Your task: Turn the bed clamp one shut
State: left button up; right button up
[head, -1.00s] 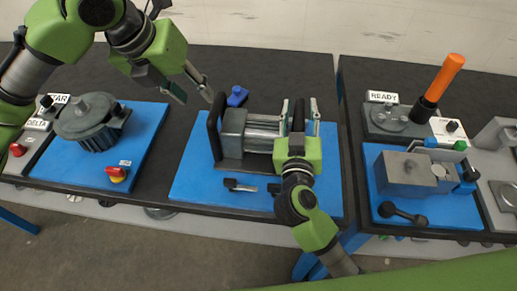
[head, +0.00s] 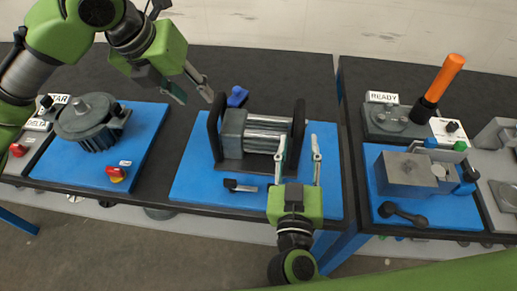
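The roller machine (head: 262,134), a grey block with metal cylinders between two black upright end plates, stands on the middle blue board (head: 190,188). A small lever with a black head and pale bar (head: 240,186) lies flat on the board in front of it; it looks like a clamp, but no label shows which one. My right gripper (head: 299,146) is open and empty, its fingers pointing away over the board's front right part. It hides the board there, where a second clamp may be. My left gripper (head: 194,96) is open and empty above the board's back left.
A small blue part (head: 237,96) sits behind the machine. A grey motor (head: 92,120) stands on the left blue board. On the right are a grey block (head: 404,174), a black lever (head: 402,215) and an orange-handled tool (head: 444,78).

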aim_at(231, 183)
jog(key=k+j, duration=0.15)
jog(key=k, duration=0.35)
jog(key=k+j, duration=0.2)
jog(key=k, duration=0.3)
jog(key=k+j, duration=0.15)
jog(key=k, duration=0.3)
